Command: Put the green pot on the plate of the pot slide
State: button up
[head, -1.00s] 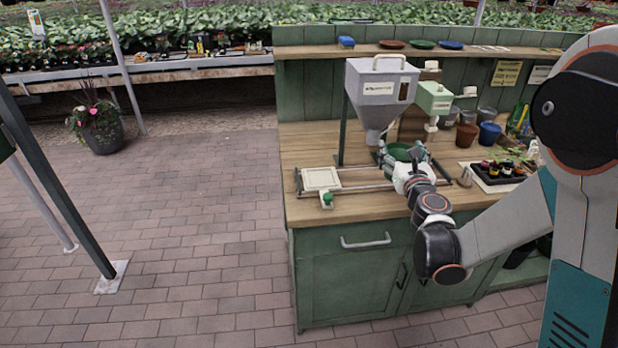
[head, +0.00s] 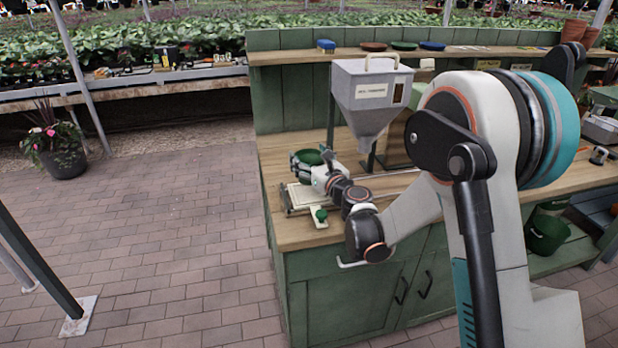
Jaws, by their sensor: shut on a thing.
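The green pot (head: 309,156) is at the left end of the bench. My gripper (head: 304,168) is shut on it, with the wrist reaching in from the right. The pot shows above the far part of the pale square plate (head: 303,197) of the pot slide; whether it touches the plate cannot be told, as my gripper hides its lower part. The slide's rails (head: 396,182) run right from the plate, partly behind my arm. A green knob (head: 320,214) on a pale base sits in front of the plate.
A grey hopper (head: 370,98) stands just right of and behind the pot, its spout pointing down over the rails. A shelf (head: 456,51) with several coloured dishes runs along the back. My arm hides much of the bench's right side.

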jog(key=shift+f+b, duration=0.8)
jog(key=shift+f, duration=1.4)
jog(key=shift+f, duration=0.15)
jog(key=o, duration=0.9)
jog(key=shift+c, duration=0.2)
